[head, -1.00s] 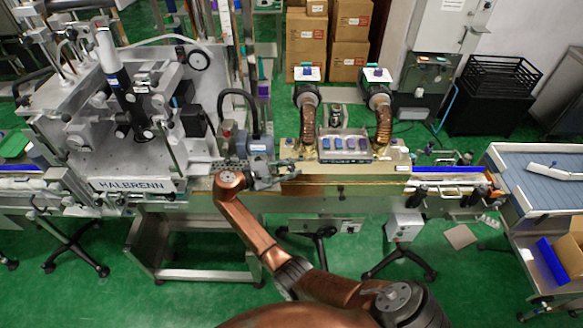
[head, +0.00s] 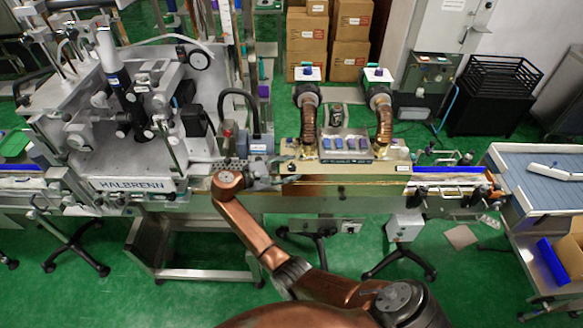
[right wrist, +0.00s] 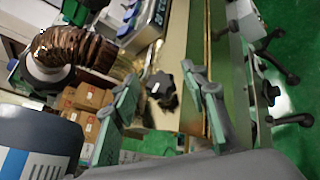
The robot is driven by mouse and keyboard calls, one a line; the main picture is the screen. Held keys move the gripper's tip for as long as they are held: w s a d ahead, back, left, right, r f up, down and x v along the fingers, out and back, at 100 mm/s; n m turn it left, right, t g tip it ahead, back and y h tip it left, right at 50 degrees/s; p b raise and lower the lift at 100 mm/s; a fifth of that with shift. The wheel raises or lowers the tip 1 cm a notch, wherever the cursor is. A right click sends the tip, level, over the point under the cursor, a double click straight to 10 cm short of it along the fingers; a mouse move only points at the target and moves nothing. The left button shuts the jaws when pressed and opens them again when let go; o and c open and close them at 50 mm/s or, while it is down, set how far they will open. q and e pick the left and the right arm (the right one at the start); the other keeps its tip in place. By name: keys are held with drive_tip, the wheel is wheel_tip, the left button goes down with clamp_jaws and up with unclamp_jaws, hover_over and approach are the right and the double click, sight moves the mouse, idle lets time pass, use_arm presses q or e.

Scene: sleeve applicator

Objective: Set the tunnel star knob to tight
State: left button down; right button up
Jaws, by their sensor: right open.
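The tunnel star knob (right wrist: 161,88) is a black, lobed knob with a small pale mark at its middle. In the right wrist view it sits on the tan top of the tunnel, and in the head view it is a small dark spot (head: 291,168) at the tunnel's left end. My right gripper (right wrist: 160,84) is open, with its green-padded fingers on either side of the knob in the picture. I cannot tell whether they touch it. In the head view the right gripper (head: 267,178) is small and partly hidden by its own wrist. My left gripper is not in view.
The tunnel (head: 340,168) carries two copper-brown ducts (head: 309,130) and a panel of blue switches (head: 346,145). The HALBRENN machine (head: 137,185) stands to the left, with a hose and grey unit (head: 258,143) close behind the gripper. A conveyor (head: 447,180) continues to the right.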

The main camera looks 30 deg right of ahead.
drive_tip(key=v, duration=1.1)
drive_tip(key=shift+a, duration=0.2)
drive_tip(key=shift+w+r, duration=0.1)
